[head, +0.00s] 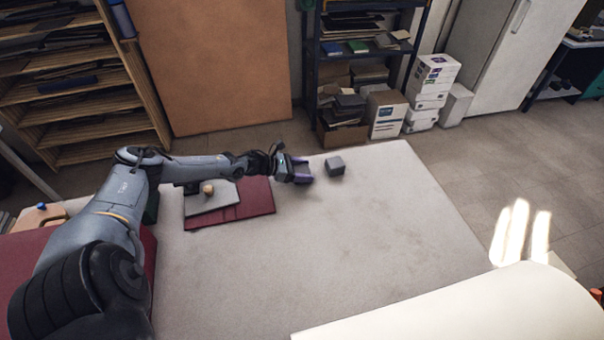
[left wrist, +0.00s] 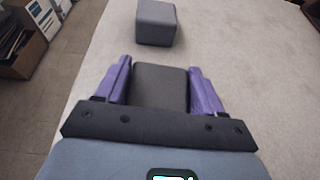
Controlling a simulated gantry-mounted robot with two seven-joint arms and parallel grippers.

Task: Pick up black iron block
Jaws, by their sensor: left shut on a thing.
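A dark grey-black block (left wrist: 158,86), which fits the black iron block, is between the purple fingers of my left gripper (left wrist: 160,68). The gripper is shut on its two sides. In the head view my left gripper (head: 305,170) is low over the far part of the pale table (head: 340,240), and the block is partly hidden between the fingers. I cannot tell whether the block still touches the table. A second, lighter grey block (head: 335,165) stands just right of the gripper, apart from it; it also shows in the left wrist view (left wrist: 156,23). My right gripper is not in view.
A dark red sheet (head: 257,195) with a grey board (head: 212,199) and a small round wooden knob (head: 207,189) lies left of the gripper. A large cream roll (head: 480,310) fills the front right. The middle of the table is clear. Shelves and boxes stand beyond the table.

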